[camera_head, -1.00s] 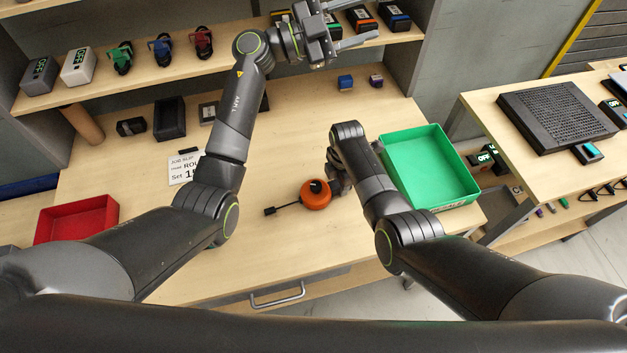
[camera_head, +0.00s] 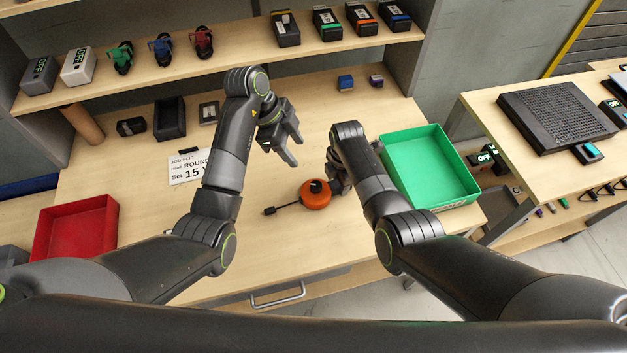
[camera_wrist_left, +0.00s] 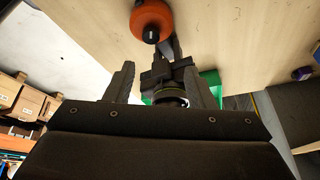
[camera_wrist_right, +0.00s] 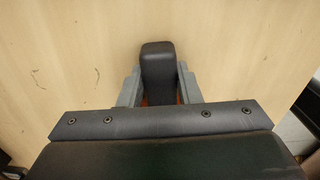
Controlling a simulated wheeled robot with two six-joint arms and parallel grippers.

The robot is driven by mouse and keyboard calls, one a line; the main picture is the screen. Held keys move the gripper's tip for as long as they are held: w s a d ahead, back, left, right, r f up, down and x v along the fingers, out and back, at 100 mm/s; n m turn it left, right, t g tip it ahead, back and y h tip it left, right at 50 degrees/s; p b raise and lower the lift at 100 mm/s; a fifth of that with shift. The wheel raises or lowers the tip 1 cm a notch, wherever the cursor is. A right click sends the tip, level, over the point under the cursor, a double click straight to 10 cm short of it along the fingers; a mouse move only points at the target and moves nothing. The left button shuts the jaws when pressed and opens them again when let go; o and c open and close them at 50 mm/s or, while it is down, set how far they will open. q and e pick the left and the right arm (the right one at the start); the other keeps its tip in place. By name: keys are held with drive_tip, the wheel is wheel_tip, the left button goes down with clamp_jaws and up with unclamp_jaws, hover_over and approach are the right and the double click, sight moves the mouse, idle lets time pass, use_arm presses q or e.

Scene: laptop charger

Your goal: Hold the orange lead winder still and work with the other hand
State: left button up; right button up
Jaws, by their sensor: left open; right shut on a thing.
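The orange lead winder (camera_head: 315,196) lies on the table, with a dark hub on top and a short black lead and plug (camera_head: 270,211) reaching left. My right gripper (camera_head: 336,180) is at its right side, shut on it. In the right wrist view a black block fills the space between the fingers (camera_wrist_right: 158,85), with slivers of orange below. My left gripper (camera_head: 291,152) is open and empty above the table, behind and left of the winder. The winder (camera_wrist_left: 153,20) also shows in the left wrist view, beyond the open left fingers (camera_wrist_left: 158,82).
A green tray (camera_head: 464,184) stands right of my right arm, and a red tray (camera_head: 72,203) at the left. A job slip (camera_head: 187,168) reading "Set 15 V" lies left of my left arm. Chargers (camera_head: 328,25) and coloured leads (camera_head: 161,50) stand on the shelf behind.

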sight(316, 184)
use_arm(q)
drive_tip(key=shift+g, duration=0.3)
drive_tip(key=x, duration=1.3)
drive_tip(key=shift+s+a+f, duration=0.1)
drive_tip(key=shift+s, duration=0.3)
drive_tip(key=shift+c, duration=0.3)
drive_tip(key=c, duration=0.9)
drive_tip(key=shift+w+m+g+y, duration=0.15)
drive_tip(key=shift+m+g, duration=0.25)
drive_tip(key=shift+m, duration=0.75)
drive_tip(key=shift+s+m+g+y, duration=0.1)
drive_tip(key=shift+m+g+y, duration=0.25)
drive_tip(key=shift+m, duration=0.8)
drive_tip(key=shift+c, duration=0.2)
drive_tip(key=o, duration=1)
drive_tip(key=v, duration=1.2)
drive_tip(key=shift+w+a, duration=0.1)
